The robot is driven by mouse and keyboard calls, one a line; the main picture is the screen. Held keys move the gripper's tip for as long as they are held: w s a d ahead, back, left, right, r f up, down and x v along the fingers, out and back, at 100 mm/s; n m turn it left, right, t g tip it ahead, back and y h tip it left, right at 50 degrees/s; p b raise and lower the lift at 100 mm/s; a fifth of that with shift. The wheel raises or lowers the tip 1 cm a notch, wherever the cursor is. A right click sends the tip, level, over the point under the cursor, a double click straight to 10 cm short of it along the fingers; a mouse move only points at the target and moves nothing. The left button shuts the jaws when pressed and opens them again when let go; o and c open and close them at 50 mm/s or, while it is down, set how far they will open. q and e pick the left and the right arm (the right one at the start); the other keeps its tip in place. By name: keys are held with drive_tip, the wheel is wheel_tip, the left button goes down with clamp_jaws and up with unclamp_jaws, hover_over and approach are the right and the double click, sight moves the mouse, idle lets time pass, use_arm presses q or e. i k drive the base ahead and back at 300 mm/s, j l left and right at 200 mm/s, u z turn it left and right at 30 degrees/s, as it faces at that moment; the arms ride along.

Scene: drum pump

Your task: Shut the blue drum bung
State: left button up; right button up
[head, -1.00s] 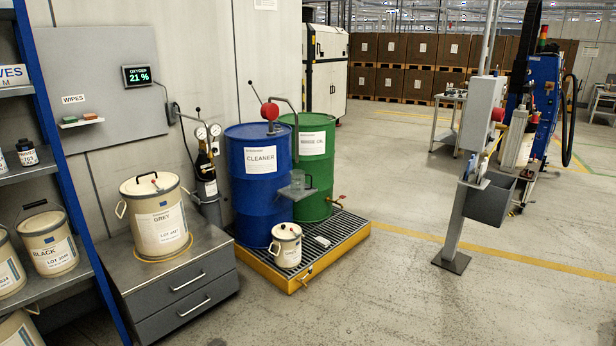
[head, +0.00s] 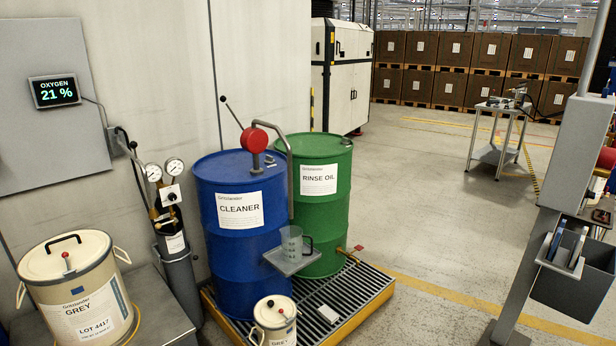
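The blue drum (head: 242,243), labelled CLEANER, stands upright on a yellow-edged grated pallet (head: 374,303). A red hand pump (head: 254,140) with a lever and a grey spout pipe rises from its lid. A small dark fitting (head: 270,160) shows on the lid beside the pump; I cannot tell whether it is the bung or how it sits. A clear measuring jug (head: 291,243) stands on a small shelf under the spout, in front of the drum. Neither of my grippers is in view.
A green RINSE OIL drum (head: 322,210) stands right behind the blue one. A small cream can (head: 274,322) is at the pallet's front. A GREY can (head: 80,290) and a gas cylinder with gauges (head: 172,225) are left. A post with a bin (head: 572,275) stands right. Floor between is clear.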

sight(268, 160)
drive_tip(key=i+l+u, duration=0.4)
drive_tip(key=i+l, duration=0.5)
